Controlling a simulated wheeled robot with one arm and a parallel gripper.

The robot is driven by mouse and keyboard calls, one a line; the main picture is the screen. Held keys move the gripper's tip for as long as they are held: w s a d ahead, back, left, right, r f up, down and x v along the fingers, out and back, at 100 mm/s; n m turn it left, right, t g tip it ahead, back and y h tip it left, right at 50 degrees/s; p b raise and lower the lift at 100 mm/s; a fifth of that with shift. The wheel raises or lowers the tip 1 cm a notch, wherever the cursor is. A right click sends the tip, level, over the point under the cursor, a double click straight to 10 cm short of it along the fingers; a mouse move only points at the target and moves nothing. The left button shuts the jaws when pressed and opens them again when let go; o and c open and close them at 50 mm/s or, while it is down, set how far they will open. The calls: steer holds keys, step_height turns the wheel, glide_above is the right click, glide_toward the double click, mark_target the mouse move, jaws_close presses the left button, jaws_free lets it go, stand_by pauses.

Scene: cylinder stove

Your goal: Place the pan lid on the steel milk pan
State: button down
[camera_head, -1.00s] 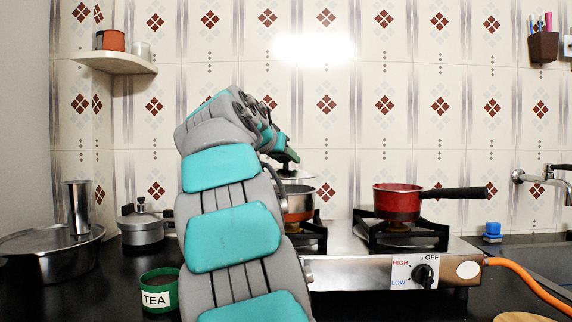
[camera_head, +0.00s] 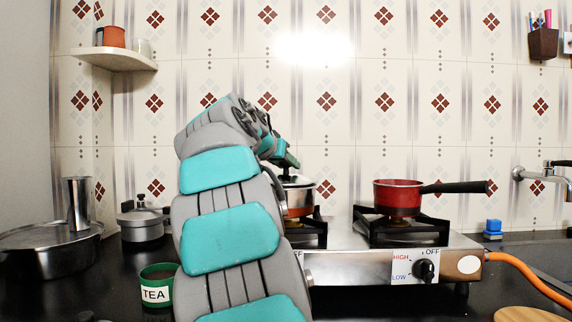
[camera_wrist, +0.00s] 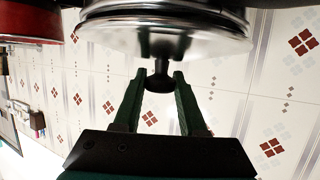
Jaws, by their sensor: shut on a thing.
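The steel milk pan (camera_head: 302,203) stands on the left burner of the stove, partly hidden behind my arm. The pan lid (camera_head: 297,181) is level at the pan's rim; I cannot tell whether it is fully seated. In the wrist view the shiny lid (camera_wrist: 165,38) shows edge-on against the pan, with its dark knob (camera_wrist: 159,78) pointing to my gripper. My gripper (camera_head: 288,164) is above the lid. In the wrist view its two green fingers (camera_wrist: 158,88) are shut on the knob, one on each side.
A red pan (camera_head: 398,198) with a black handle stands on the right burner (camera_head: 405,233). A green tea tin (camera_head: 158,286), a pressure cooker (camera_head: 142,222) and a large steel pot (camera_head: 50,253) are on the counter at left. An orange hose (camera_head: 525,278) runs at right.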

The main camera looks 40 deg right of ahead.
steer(key=shift+c, duration=2.3)
jaws_free()
steer(key=shift+r, duration=0.1)
steer(key=shift+r+p, duration=0.85)
steer(key=shift+p, duration=0.1)
steer(key=b+v, duration=0.1)
steer(key=v, duration=1.1)
steer(key=shift+f+b, duration=0.25)
steer(key=shift+b, duration=0.15)
